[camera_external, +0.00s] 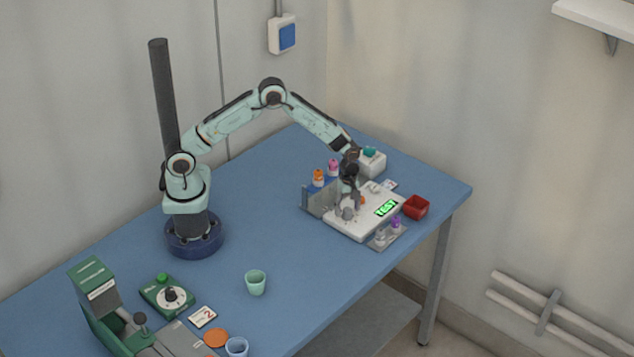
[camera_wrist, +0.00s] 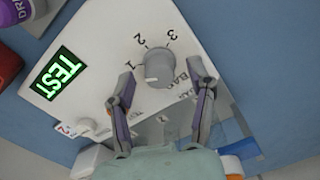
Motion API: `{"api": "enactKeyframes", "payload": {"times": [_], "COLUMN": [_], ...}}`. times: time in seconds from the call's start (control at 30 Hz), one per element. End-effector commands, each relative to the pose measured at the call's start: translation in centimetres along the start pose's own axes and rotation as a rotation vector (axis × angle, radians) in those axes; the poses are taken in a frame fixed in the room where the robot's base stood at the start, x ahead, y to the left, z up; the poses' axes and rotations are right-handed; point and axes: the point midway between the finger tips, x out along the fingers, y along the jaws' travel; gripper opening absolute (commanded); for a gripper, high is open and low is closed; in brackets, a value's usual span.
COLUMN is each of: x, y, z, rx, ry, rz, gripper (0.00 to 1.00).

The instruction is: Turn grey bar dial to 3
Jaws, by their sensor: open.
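The grey bar dial (camera_wrist: 160,68) sits on a white panel (camera_wrist: 108,30) marked 1, 2 and 3. A pale mark at its lower left edge in the wrist view lies nearest the 1, but its exact setting is hard to tell. My gripper (camera_wrist: 159,70) is open, with one finger on each side of the dial and a visible gap to it. In the external view my gripper (camera_external: 349,194) points down over the white device, and the grey dial (camera_external: 347,213) shows just below it. A green screen (camera_wrist: 58,73) on the panel reads TEST.
A red box (camera_external: 416,207), a tray with small bottles (camera_external: 386,237) and a white box (camera_external: 371,162) stand close around the device. Orange- and pink-capped bottles (camera_external: 319,178) stand behind its left side. A green cup (camera_external: 256,282) stands apart, with clear blue table between.

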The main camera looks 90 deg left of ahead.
Motion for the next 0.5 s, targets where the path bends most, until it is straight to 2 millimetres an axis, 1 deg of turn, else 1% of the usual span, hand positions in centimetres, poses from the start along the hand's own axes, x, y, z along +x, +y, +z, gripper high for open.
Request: {"api": "enactKeyframes", "payload": {"times": [0.23,0.27,0.3,0.37,0.4,0.5], "x": [0.12,0.12,0.11,0.11,0.11,0.11], "y": [0.03,0.03,0.03,0.02,0.02,0.02], "z": [0.01,0.01,0.01,0.01,0.0,0.0], "rx": [0.0,0.0,0.0,0.0,0.0,0.0], "ry": [0.0,0.0,0.0,0.0,0.0,0.0], "rz": [0.001,0.001,0.001,0.001,0.001,0.001], "gripper": [0.55,0.45,0.33,0.14,0.01,0.0]}}
